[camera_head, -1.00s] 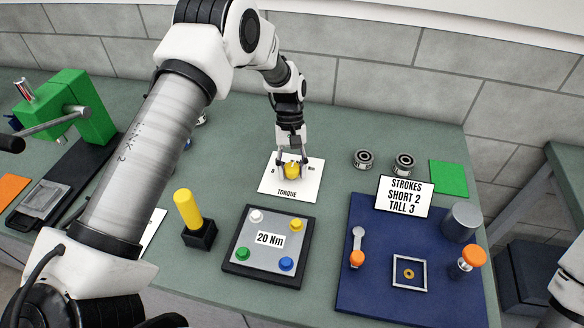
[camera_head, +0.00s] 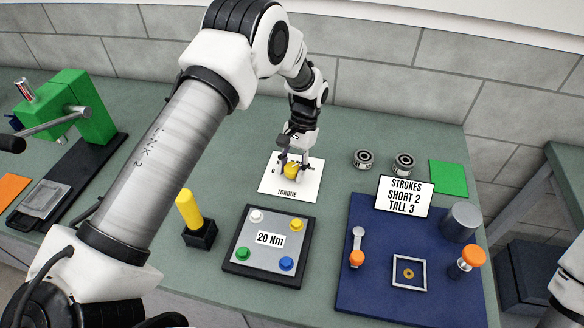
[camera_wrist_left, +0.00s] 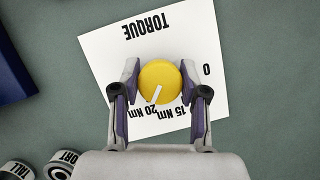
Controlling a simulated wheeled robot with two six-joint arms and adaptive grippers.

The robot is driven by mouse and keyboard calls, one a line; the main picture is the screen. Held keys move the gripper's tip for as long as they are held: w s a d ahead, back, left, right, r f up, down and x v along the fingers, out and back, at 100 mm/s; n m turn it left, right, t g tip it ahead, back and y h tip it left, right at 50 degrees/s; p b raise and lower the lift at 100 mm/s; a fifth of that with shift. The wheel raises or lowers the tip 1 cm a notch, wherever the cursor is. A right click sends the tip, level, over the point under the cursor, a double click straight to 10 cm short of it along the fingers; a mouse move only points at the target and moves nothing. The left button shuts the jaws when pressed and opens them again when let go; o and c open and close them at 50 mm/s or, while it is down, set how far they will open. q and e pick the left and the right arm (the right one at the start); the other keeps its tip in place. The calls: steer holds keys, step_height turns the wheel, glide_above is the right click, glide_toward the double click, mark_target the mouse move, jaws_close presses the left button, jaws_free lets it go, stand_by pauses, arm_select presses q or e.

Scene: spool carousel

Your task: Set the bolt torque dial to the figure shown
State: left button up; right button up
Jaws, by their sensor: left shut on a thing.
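A yellow dial (camera_head: 292,171) sits on a white card marked TORQUE (camera_head: 312,183) in the middle of the bench. My left gripper (camera_head: 293,166) reaches down over the dial and is shut on it. In the left wrist view the dial (camera_wrist_left: 158,76) lies between the two fingers. Its white pointer line (camera_wrist_left: 156,94) points toward the 20 Nm mark (camera_wrist_left: 139,112), beside the 15 Nm mark (camera_wrist_left: 172,112); the 0 (camera_wrist_left: 207,70) is off to the right. A plate in front carries a label reading 20 Nm (camera_head: 270,239). My right gripper is out of view.
The plate has a dark frame (camera_head: 254,277) and coloured corner bolts. A yellow-handled tool (camera_head: 189,210) stands left of it. A blue mat (camera_head: 365,290) with orange-knobbed parts lies right, behind it a strokes sign (camera_head: 405,197). A green press (camera_head: 85,108) stands far left.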

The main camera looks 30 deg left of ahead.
arm_select(q)
steer(key=shift+f, duration=0.1)
stand_by(0.3)
steer(key=o, duration=1.1)
steer(key=v, duration=1.2)
